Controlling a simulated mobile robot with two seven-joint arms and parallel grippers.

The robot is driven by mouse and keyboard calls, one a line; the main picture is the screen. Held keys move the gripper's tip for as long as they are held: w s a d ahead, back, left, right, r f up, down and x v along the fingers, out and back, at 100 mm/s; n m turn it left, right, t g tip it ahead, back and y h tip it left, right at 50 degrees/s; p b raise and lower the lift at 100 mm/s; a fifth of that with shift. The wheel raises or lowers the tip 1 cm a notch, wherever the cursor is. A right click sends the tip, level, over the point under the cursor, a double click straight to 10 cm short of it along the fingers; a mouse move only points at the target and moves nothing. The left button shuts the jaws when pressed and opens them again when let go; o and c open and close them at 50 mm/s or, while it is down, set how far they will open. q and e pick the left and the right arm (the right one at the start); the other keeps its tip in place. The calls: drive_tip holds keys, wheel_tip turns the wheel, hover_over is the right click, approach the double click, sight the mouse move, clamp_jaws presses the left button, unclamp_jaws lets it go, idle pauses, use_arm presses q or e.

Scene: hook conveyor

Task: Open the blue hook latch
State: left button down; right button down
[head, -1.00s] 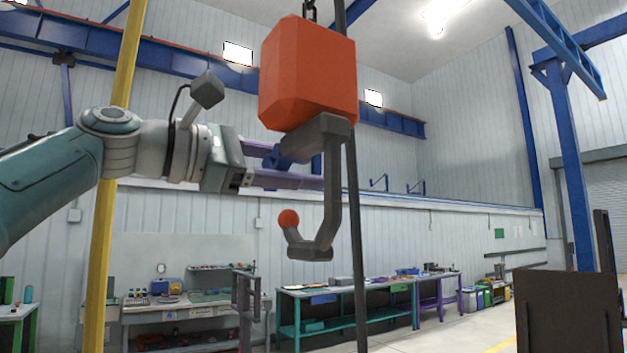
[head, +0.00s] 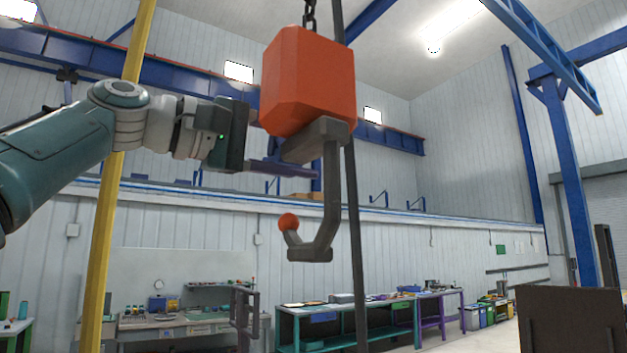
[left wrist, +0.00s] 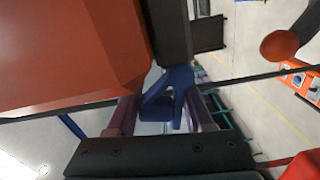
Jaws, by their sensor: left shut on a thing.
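A large grey hook (head: 331,195) with an orange ball (head: 288,221) on its tip hangs below an orange block (head: 308,82). In the left wrist view the blue latch (left wrist: 168,98) lies between the purple fingers of my left gripper (left wrist: 160,112), next to the grey hook body (left wrist: 167,28). The gripper is shut on the latch. In the head view my left gripper (head: 288,169) reaches in from the left, just under the block, and its fingers hide most of the latch. My right gripper is in neither view.
The block hangs from a chain (head: 309,14). A dark vertical pole (head: 357,240) stands right behind the hook and a yellow post (head: 108,230) stands behind my left arm. Workbenches (head: 375,312) line the far wall. A dark panel (head: 570,315) is at lower right.

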use_arm(q)
drive_tip(key=shift+s+d+r+m, duration=0.15)
drive_tip(key=shift+s+r+m, duration=0.15)
drive_tip(key=shift+m, duration=0.2)
drive_tip(key=shift+r, duration=0.1)
drive_tip(key=shift+c, duration=2.4)
unclamp_jaws()
drive_tip(key=shift+w, duration=0.1)
drive_tip(key=shift+f, duration=0.2)
drive_tip(key=b+v, duration=0.6)
drive_tip(key=v, duration=0.4)
drive_tip(key=shift+b, duration=0.4)
